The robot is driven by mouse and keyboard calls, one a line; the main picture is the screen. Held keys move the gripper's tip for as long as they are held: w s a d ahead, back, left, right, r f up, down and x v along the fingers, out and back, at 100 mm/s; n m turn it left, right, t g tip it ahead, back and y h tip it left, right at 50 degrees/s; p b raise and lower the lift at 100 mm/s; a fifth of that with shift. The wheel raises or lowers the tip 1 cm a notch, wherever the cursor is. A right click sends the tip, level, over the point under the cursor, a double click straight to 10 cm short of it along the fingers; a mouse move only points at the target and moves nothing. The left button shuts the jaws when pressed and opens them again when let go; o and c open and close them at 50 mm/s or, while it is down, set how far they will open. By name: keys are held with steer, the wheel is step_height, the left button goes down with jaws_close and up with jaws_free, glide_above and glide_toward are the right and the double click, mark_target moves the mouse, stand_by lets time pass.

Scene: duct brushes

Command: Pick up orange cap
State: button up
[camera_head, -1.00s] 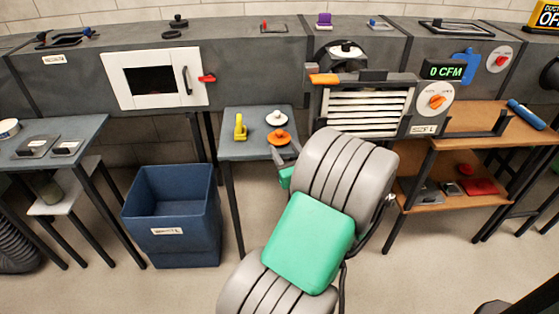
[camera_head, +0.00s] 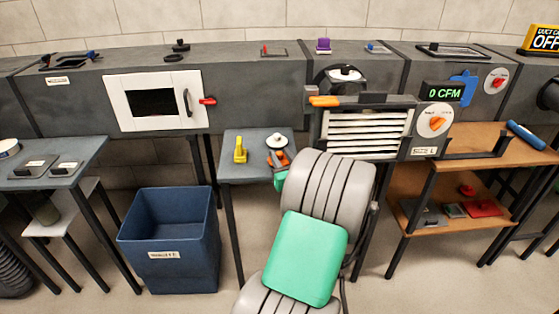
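The orange cap (camera_head: 274,155) sits on the small grey-blue table (camera_head: 238,174) in the middle of the head view. My gripper (camera_head: 279,160) is at the cap, with its dark fingers overlapping the cap's near and right side. My arm hides part of the gripper, and I cannot tell whether the fingers are closed on the cap or only around it.
A white cap (camera_head: 277,139) stands just behind the orange one, and a yellow part (camera_head: 240,150) is to its left. A louvred vent unit (camera_head: 365,133) stands close on the right. A blue bin (camera_head: 170,240) is on the floor at left.

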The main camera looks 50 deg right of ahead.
jaws_close()
stand_by(0.3)
steer(key=shift+r+p, duration=0.35)
steer(key=shift+r, duration=0.2)
step_height(320, 180, up, 3)
steer(key=shift+a+r+p, duration=0.1)
steer(key=shift+p, duration=0.9)
steer(key=s+a+r+p, duration=0.9)
steer(key=a+r, duration=0.1)
steer(key=r, duration=0.2)
steer(key=shift+s+r, duration=0.35)
